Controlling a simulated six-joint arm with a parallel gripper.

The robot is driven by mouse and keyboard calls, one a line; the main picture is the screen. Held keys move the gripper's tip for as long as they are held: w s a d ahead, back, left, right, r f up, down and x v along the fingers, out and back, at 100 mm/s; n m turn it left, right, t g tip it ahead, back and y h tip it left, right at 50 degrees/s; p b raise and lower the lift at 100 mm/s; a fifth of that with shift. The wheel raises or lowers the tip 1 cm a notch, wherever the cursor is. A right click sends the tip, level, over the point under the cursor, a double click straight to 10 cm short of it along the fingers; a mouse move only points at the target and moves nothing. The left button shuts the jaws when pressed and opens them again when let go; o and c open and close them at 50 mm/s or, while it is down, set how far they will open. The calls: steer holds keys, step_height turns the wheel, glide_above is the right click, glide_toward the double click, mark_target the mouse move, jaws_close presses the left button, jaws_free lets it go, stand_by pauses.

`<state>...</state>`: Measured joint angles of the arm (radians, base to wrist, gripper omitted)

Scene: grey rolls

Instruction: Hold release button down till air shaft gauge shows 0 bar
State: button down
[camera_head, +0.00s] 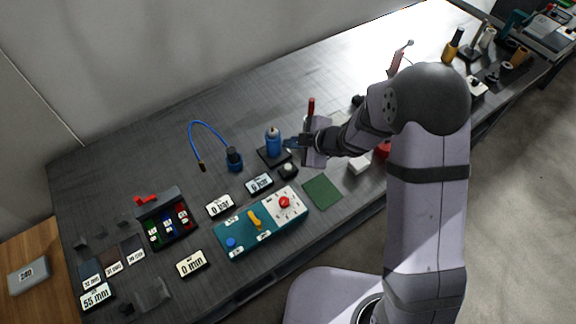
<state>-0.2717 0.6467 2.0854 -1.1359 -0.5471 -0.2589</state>
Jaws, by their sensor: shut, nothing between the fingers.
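My gripper (292,142) is shut and empty, reaching left at the middle of the bench. Its fingertips are right beside a blue cylinder (273,142) on a dark base; I cannot tell whether they touch. A display (219,206) reads 0 bar. A second display (259,184) to its right seems to start with 6; its unit is too small to read. I cannot tell which one is the air shaft gauge. The teal panel (265,238) carries a blue button (231,242), a yellow lever (254,218) and a red knob (284,202). No label marks the release button legibly.
A blue hose (208,125) curves up from a dark blue holder (234,159). A small dark pedestal (288,171) stands below my gripper. A green mat (322,192) lies bare right of the panel. A 0 mm display (191,263) and a coloured tray (168,226) are at left.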

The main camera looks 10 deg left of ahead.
steer(key=shift+f, duration=0.1)
steer(key=b, duration=0.7)
glide_above(288, 168)
steer(key=d, duration=0.1)
step_height(288, 168, down, 6)
steer(key=shift+f, duration=0.25)
steer(key=shift+f+b, duration=0.7)
steer(key=shift+f, duration=0.35)
steer(key=shift+f, duration=0.15)
stand_by(0.5)
steer(key=shift+f+b, duration=0.3)
steer(key=shift+f+b, duration=0.35)
steer(key=shift+f, duration=0.2)
stand_by(2.2)
